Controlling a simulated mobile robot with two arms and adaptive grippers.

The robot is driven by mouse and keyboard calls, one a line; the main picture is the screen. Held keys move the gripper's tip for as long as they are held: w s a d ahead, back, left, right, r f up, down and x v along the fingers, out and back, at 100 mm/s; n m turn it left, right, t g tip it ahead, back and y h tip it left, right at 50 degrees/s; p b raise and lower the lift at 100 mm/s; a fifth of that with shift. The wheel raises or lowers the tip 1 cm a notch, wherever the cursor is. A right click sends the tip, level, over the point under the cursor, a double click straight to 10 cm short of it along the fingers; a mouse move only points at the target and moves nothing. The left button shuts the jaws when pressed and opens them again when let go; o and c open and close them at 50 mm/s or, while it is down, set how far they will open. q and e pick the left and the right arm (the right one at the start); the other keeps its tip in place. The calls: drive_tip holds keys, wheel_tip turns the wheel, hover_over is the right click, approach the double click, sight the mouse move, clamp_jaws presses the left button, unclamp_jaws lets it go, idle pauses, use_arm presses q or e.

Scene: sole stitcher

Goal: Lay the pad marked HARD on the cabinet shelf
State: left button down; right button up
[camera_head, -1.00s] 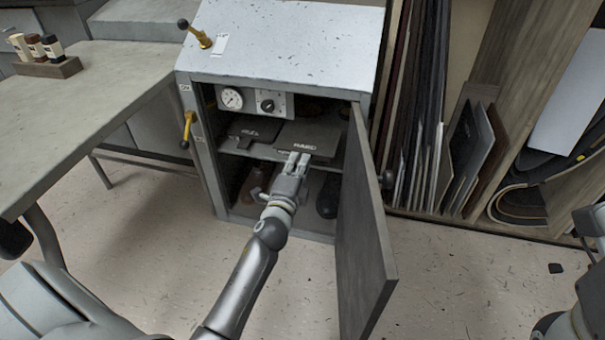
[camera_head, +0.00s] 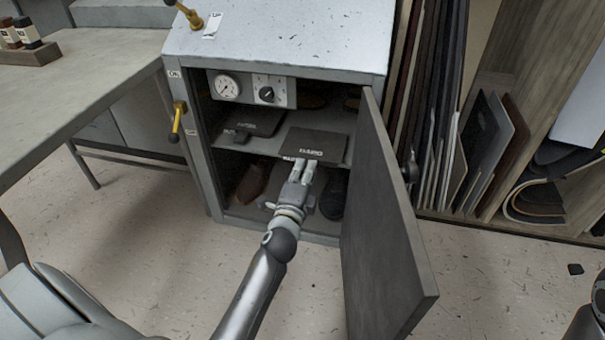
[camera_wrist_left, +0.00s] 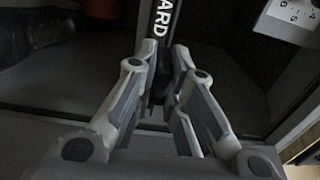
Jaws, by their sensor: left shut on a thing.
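My left gripper (camera_head: 301,172) is shut on the near edge of a dark flat pad (camera_head: 318,146) at the open front of the cabinet (camera_head: 205,160). The pad has white lettering, blurred in the head view. In the left wrist view the letters "ARD" show on the pad (camera_wrist_left: 163,20), which stands edge-on between the fingers (camera_wrist_left: 160,70). The pad reaches over the cabinet shelf (camera_head: 228,145), right of another dark pad (camera_head: 256,122) lying there. I cannot tell whether the held pad touches the shelf. My right gripper is out of view.
The cabinet door (camera_head: 385,230) hangs open on the right, close to my left arm. A gauge panel (camera_head: 251,88) sits above the shelf. Dark footwear (camera_head: 333,195) stands in the lower space. A workbench (camera_head: 85,90) is at the left, board stock (camera_head: 490,145) at the right.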

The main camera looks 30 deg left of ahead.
use_arm(q)
drive_tip(key=shift+r, duration=0.15)
drive_tip(key=c, duration=1.8)
unclamp_jaws()
drive_tip(key=shift+f, duration=0.25)
drive_tip(key=shift+c, duration=0.2)
drive_tip(key=o, duration=0.3)
drive_tip(key=shift+o, duration=0.2)
drive_tip(key=shift+r, duration=0.1)
